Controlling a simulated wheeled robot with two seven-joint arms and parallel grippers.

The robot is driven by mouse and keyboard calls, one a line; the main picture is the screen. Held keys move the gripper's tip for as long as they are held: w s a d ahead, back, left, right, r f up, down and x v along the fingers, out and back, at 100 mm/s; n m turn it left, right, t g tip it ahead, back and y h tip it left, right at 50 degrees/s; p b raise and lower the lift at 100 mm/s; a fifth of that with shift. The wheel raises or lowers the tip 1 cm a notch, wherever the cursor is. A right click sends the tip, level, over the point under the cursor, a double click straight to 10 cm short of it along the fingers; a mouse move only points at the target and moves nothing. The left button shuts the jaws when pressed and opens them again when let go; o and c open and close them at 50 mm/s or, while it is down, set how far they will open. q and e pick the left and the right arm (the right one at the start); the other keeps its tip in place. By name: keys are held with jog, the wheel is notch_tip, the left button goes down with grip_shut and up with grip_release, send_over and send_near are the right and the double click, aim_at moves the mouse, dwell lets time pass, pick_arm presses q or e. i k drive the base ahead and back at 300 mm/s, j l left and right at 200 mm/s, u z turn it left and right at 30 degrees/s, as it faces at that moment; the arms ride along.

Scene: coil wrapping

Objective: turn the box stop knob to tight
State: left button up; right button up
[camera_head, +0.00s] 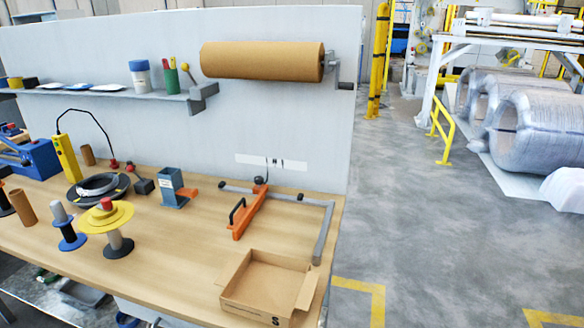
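What looks like the box stop is an orange bar (248,214) set across a grey L-shaped rail (325,228) on the wooden bench. A black handle (237,210) stands up on the bar's near end. A dark knob (259,181) stands at the bar's far end, by the rail; its setting is too small to read. An open cardboard box (265,287) stands in front, apart from the orange bar. Neither gripper is in view.
The bench (170,240) is clear left of the bar. A blue-grey post (172,188) with an orange piece, a yellow spool (106,216) and a coil on a black disc (97,187) stand further left. A brown paper roll (262,61) hangs on the wall panel behind.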

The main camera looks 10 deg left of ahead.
aim_at(258, 181)
jog(key=i+l+z, duration=0.15)
jog(key=l, duration=0.3)
jog(key=i+l+z, duration=0.15)
jog(key=i+l, duration=0.15)
jog(key=l, duration=0.15)
jog(key=i+l+z, duration=0.15)
jog(key=l, duration=0.3)
jog(key=i+l+u, duration=0.1)
jog(key=i, duration=0.35)
jog(key=i+l, duration=0.15)
jog(key=i, duration=0.25)
jog(key=i+l+u, duration=0.15)
jog(key=i, duration=0.3)
jog(key=i+l, duration=0.15)
jog(key=i, duration=0.25)
jog(key=i+u, duration=0.65)
jog(key=u, duration=0.2)
jog(key=i+l+u, duration=0.2)
jog(key=u, duration=0.2)
jog(key=i, duration=0.1)
